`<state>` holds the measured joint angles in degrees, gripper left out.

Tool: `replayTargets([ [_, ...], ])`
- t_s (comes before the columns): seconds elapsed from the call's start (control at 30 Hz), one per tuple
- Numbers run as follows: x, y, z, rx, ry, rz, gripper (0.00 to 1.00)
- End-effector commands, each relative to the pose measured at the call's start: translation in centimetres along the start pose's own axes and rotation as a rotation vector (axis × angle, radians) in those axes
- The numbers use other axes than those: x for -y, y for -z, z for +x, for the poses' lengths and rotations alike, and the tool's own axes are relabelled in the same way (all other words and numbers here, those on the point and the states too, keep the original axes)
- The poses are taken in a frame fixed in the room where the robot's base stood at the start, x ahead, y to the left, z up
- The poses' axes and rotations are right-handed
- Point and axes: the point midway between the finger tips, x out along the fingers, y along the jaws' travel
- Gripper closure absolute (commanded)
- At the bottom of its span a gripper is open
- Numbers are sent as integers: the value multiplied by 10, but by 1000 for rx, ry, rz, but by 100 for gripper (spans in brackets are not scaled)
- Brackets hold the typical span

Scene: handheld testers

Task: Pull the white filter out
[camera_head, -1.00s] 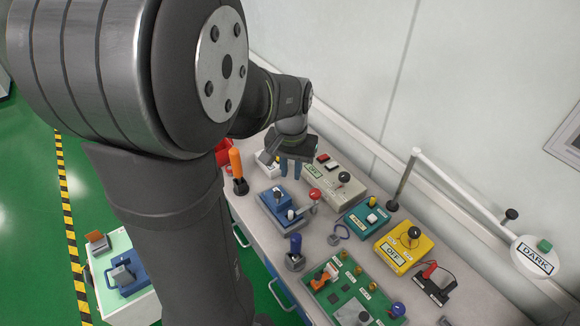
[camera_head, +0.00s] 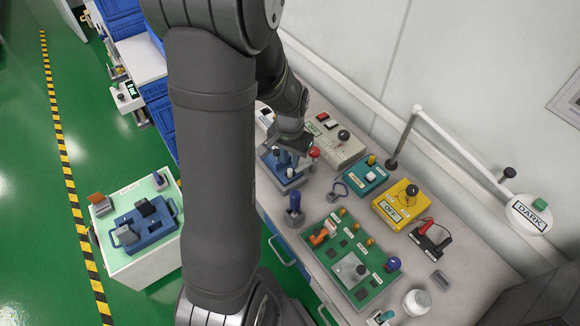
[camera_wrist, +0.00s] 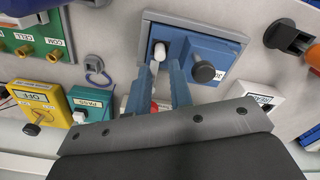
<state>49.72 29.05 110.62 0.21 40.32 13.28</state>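The blue tester (camera_head: 287,177) stands on the bench below my gripper. It also shows in the wrist view (camera_wrist: 221,50), with a black round knob (camera_wrist: 203,71) on one side. A small white rounded piece, which looks like the white filter (camera_wrist: 159,51), stands in its slot. My gripper (camera_wrist: 159,64) has two blue fingers apart, pointing down at the tester. Their tips are close to either side of the white piece, and I cannot tell whether they touch it. In the head view my gripper (camera_head: 291,160) hides most of the tester's top.
A red-ball lever (camera_head: 314,152) stands right beside my gripper. The grey box (camera_head: 338,147), teal box (camera_head: 364,178) and yellow OFF box (camera_head: 401,203) are behind and to the right. A green board (camera_head: 347,255) lies in front. A white crate (camera_head: 150,262) stands at the left.

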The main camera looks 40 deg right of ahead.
Motion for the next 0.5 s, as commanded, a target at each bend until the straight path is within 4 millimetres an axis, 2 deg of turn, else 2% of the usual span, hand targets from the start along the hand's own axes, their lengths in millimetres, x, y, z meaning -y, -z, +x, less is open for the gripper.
replayTargets([
  [0.1,0,-1,21,4,-1,0,80],
  [0.2,0,0,33,3,-1,0,80],
  [0.5,0,0,49,0,0,0,80],
])
